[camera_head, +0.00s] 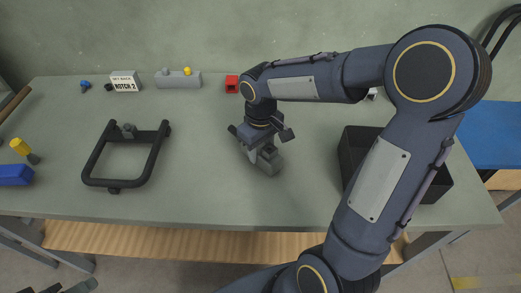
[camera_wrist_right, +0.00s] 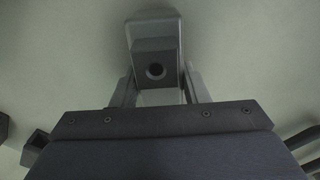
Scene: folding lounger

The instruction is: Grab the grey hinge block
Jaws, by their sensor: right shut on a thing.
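The grey hinge block (camera_head: 269,161) is at the middle of the table in the head view, under my right gripper (camera_head: 256,146). My right gripper points down and is shut on it. In the right wrist view the block (camera_wrist_right: 155,58) sits between the two fingers, with a dark round hole in its near face. The fingers and wrist hide part of the block. I cannot tell whether it touches the table. I see no clear left gripper.
A dark frame (camera_head: 89,167) with a grey block on its far bar lies left. A dark open bin (camera_head: 349,153) stands right, partly behind my arm. A "NOTCH 2" sign (camera_head: 125,82), a grey rail (camera_head: 176,81) and a red block (camera_head: 232,84) line the back.

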